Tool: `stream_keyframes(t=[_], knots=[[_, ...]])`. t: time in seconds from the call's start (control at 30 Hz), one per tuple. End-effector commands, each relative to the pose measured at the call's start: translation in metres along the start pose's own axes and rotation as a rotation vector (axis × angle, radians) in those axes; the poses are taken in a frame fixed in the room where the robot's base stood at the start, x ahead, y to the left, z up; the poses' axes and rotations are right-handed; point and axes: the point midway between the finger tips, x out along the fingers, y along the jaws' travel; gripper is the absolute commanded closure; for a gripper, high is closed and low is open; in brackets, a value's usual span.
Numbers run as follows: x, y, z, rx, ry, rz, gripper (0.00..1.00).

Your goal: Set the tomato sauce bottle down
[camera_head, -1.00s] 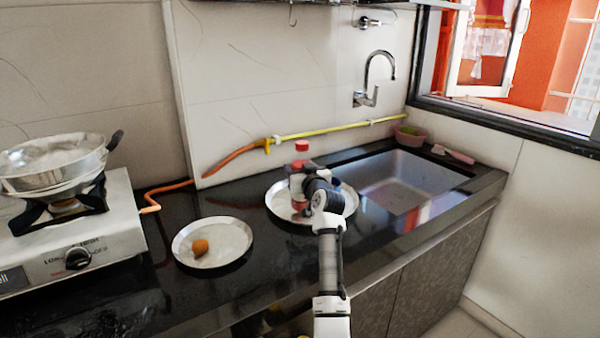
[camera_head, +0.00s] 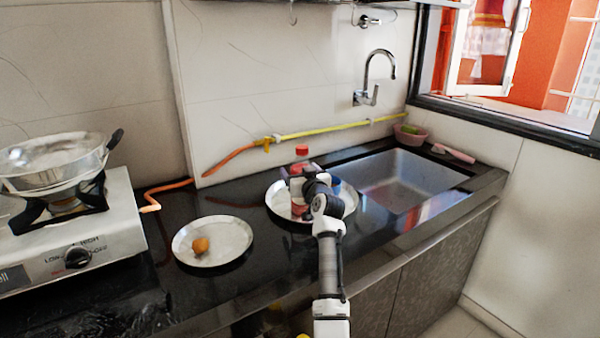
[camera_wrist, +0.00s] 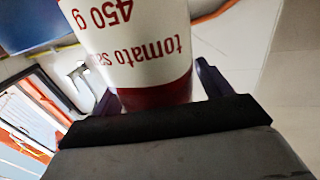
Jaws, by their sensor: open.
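The tomato sauce bottle (camera_head: 302,151) has a red cap and a white-and-red label. It stands upright, apparently on the right-hand steel plate (camera_head: 275,204), though my gripper hides part of its base. In the wrist view the bottle (camera_wrist: 140,45) fills the top middle, its label upside down with "tomato sa" and "450 g" readable. My gripper (camera_wrist: 155,90) is open, with a dark finger on each side of the bottle. In the head view my gripper (camera_head: 302,185) is around the bottle's middle, and my wrist covers the plate's front.
A blue item (camera_head: 342,187) sits on the same plate, partly hidden by my wrist. The left steel plate (camera_head: 225,232) holds a small orange-brown item (camera_head: 201,245). The sink (camera_head: 405,180) is to the right; the stove (camera_head: 80,235) with a pan (camera_head: 55,160) is at left.

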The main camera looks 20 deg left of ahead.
Motion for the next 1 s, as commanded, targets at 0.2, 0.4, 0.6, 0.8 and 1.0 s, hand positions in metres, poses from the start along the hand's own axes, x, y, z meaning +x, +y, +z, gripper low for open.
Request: stream_keyframes(t=[0.2,0.4,0.6,0.8,1.0], knots=[[-0.023,0.001,0.001,-0.001,0.001,0.001,0.22],[-0.052,0.001,0.001,0.000,0.001,0.001,0.22],[-0.071,0.000,0.000,0.000,0.001,0.000,0.22],[-0.075,0.000,-0.001,0.000,0.000,0.000,0.22],[-0.075,-0.013,-0.011,-0.015,0.028,-0.004,0.22]])
